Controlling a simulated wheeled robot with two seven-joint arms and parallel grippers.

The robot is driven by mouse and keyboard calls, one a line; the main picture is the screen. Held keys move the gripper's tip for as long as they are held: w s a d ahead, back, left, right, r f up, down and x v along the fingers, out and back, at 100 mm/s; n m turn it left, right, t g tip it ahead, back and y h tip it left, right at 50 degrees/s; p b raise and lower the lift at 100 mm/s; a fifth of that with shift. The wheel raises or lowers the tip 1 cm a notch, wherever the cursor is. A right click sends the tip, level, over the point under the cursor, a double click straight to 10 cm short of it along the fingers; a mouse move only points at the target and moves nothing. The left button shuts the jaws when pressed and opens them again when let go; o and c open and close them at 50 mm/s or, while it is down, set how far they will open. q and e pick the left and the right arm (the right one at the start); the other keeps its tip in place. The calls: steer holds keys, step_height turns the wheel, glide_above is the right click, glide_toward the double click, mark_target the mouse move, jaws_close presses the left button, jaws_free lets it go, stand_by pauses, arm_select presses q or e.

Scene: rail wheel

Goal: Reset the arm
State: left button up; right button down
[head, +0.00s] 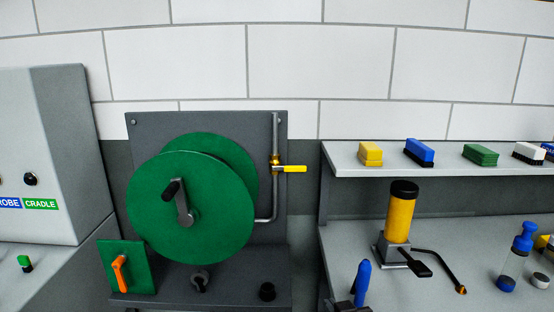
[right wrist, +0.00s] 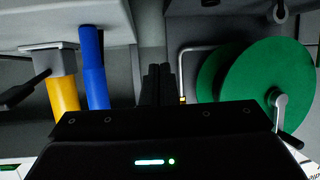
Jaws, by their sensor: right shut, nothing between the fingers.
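My right gripper (head: 345,304) shows only as a small dark part at the bottom edge of the head view, just left of a blue upright handle (head: 362,278). In the right wrist view its two dark fingers (right wrist: 158,84) are together, with nothing between them. They point into the gap between the blue handle (right wrist: 94,70) and the green wheel (right wrist: 268,85), apart from both. My left gripper is not in view.
The green wheel (head: 190,207) with its crank stands on a dark panel beside a yellow-handled valve (head: 291,169). A yellow cylinder (head: 399,218) stands on the right-hand bench, under a shelf (head: 350,170) of coloured blocks. A grey cabinet (head: 45,150) stands left.

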steer(key=s+d+f+g+h, duration=0.1)
steer(key=s+d+f+g, duration=0.25)
steer(key=s, duration=0.35)
steer(key=s+d+f+g, duration=0.2)
steer(key=s+f+g, duration=0.15)
steer(key=s, duration=0.45)
steer(key=s+d+f+g+h, duration=0.1)
steer(key=s+d+f+g, duration=0.2)
steer(key=s, duration=0.4)
steer(key=s+f+g, duration=0.1)
steer(key=s+f, duration=0.2)
steer(key=f, duration=3.1)
steer(key=s+d+f+g, duration=0.1)
steer(key=s+d+f, duration=0.2)
steer(key=s+f, duration=1.2)
steer(key=s, duration=0.4)
steer(key=shift+f+n, duration=0.3)
steer(key=shift+f, duration=0.05)
